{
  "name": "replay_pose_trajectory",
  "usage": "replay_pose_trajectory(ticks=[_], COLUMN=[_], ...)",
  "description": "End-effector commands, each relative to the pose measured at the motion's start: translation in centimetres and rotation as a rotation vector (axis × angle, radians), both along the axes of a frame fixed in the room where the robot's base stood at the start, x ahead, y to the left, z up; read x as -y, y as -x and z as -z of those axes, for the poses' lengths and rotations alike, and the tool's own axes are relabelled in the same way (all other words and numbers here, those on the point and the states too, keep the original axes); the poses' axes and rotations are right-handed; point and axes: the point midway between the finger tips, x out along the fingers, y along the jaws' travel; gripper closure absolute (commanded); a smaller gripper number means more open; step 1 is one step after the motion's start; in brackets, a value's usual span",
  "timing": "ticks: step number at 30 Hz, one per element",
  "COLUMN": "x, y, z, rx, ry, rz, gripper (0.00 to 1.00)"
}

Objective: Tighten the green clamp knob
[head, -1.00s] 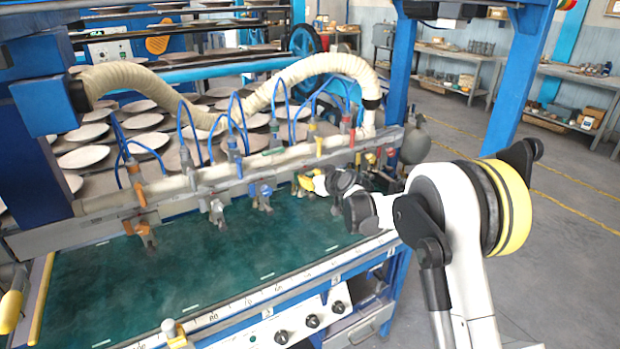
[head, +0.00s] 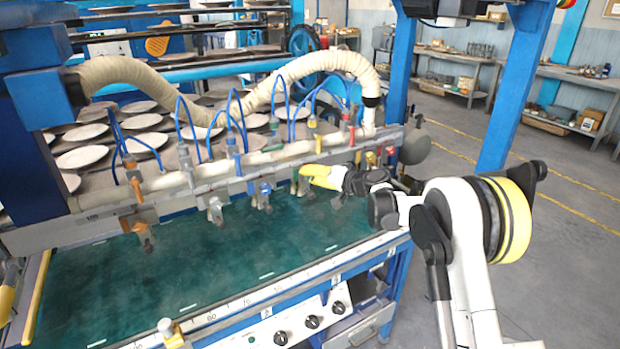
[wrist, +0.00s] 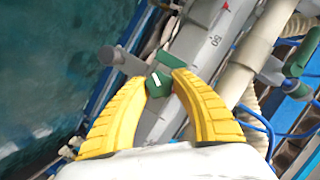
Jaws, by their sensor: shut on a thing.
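The green clamp knob (wrist: 158,82), with a white mark on its face, sits between the two yellow fingertips of my gripper (wrist: 158,80) in the wrist view. The fingers are shut on it from both sides. The grey clamp body (wrist: 125,60) runs from the knob toward the upper left, beside the rail (wrist: 190,65). In the head view my gripper (head: 304,173) reaches the rail from the right. There the knob is hidden by the yellow fingers.
Other clamps hang along the rail, including an orange one (head: 137,190) and a blue one (head: 264,190). Thin blue hoses (head: 238,125) arch above it, near a thick cream hose (head: 325,65). A green valve handle (wrist: 301,55) lies to the right. The green bed (head: 200,275) below is clear.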

Motion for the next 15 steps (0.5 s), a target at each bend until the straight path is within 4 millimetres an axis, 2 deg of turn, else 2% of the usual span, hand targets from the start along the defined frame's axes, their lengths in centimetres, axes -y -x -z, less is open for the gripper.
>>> replay_pose_trajectory(ticks=[15], x=[0.01], y=[-0.03], z=[0.32], rx=[-0.274], ry=[-0.406], rz=[-0.001], gripper=[1.0])
